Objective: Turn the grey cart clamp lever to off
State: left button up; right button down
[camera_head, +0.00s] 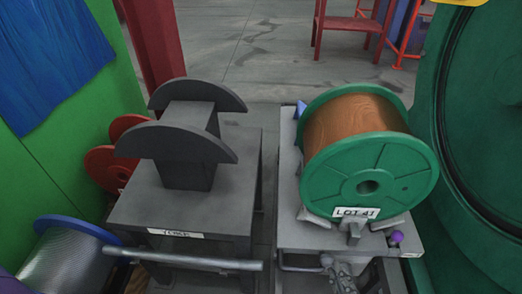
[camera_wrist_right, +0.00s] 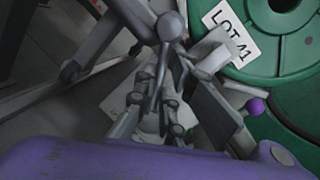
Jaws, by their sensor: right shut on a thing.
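The grey cart (camera_head: 290,205) stands right of centre in the head view and carries a copper-wound green spool labelled LOT 41. The clamp lever, with a round grey knob (camera_head: 327,260), is at the cart's near edge, below the spool. In the wrist view the lever's knob (camera_wrist_right: 171,25) stands out beyond my fingers, and its stem runs down between them. My right gripper (camera_head: 340,271) is shut on the lever; its fingers also show in the wrist view (camera_wrist_right: 158,82). The fingers hide part of the stem. My left gripper is not in view.
The green spool (camera_head: 372,175) rises just behind the lever. A small purple knob (camera_head: 397,237) is to its right. A grey bar handle (camera_head: 298,265) is to its left. A second cart with a dark cradle (camera_head: 190,135) stands left, and a large green machine (camera_head: 475,130) right.

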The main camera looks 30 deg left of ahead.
pick_arm(q)
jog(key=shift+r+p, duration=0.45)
jog(key=shift+p, duration=0.35)
pick_arm(e)
jog(key=shift+s+a+f+n, duration=0.15)
jog(key=shift+a+n, duration=0.2)
jog(key=shift+n, duration=0.35)
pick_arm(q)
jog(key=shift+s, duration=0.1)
pick_arm(e)
jog(key=c, duration=1.8)
grip_release()
jog(key=shift+c, duration=0.2)
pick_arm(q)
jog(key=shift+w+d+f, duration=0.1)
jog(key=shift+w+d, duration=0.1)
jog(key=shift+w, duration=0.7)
pick_arm(e)
jog(key=v, duration=1.2)
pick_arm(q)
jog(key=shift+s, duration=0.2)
